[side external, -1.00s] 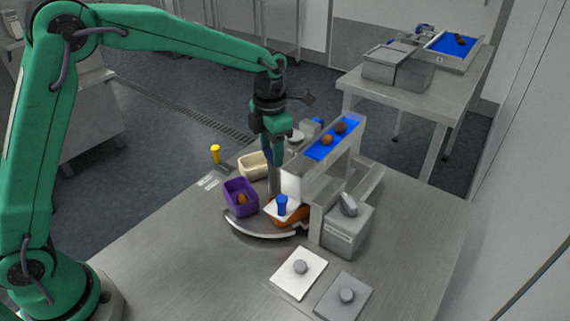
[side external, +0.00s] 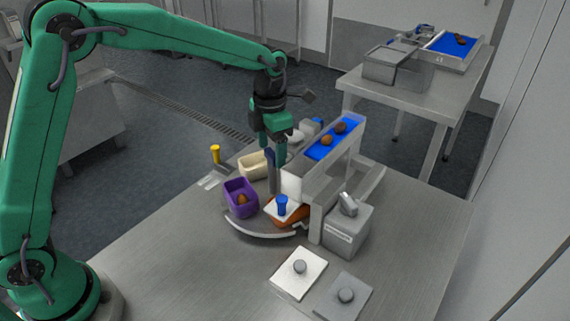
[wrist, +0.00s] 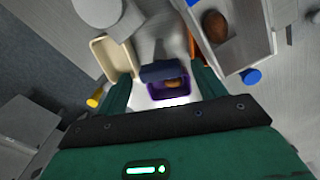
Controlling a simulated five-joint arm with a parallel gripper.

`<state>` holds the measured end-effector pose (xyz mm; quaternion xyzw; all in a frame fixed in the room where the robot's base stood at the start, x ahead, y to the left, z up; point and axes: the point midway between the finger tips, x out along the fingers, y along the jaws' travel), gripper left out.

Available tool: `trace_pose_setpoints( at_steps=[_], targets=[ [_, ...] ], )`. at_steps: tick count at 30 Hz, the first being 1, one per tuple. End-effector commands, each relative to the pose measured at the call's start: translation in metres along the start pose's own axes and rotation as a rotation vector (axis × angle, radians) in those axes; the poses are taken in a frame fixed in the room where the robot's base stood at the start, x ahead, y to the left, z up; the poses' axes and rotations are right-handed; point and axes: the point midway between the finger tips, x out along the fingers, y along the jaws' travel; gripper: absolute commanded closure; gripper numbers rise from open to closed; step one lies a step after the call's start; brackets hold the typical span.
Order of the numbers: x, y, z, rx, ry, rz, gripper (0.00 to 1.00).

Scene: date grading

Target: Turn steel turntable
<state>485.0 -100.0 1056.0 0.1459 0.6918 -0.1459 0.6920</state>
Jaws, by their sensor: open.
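The steel turntable shows in the side view as a curved rim (side external: 262,236) and a central post (side external: 274,182). It carries a purple bin (side external: 236,205) with a brown date, a cream bin (side external: 252,165) and an orange bin (side external: 291,216), partly hidden under a white plate with a blue knob (side external: 282,204). A dark blue upright tab (side external: 270,157) stands near the post. My gripper (side external: 270,150) is open above the turntable, pointing down. In the wrist view, the dark blue tab (wrist: 160,72) lies between my fingers; I cannot tell whether they touch it.
A blue-belted chute (side external: 334,137) with dates stands right of the turntable, close to my gripper. A grey box with a lever (side external: 347,228) stands before it. The table's front left is clear.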

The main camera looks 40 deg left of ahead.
Motion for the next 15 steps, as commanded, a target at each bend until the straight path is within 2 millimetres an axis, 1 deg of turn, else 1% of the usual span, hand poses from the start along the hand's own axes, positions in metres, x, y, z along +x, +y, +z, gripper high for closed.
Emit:
trace_pose_setpoints(
  at_steps=[5,15],
  targets=[
    [-0.016,0.0,0.001,0.0,-0.003,0.001,0.31],
    [-0.059,0.0,0.0,0.0,-0.003,0.001,0.31]
  ],
)
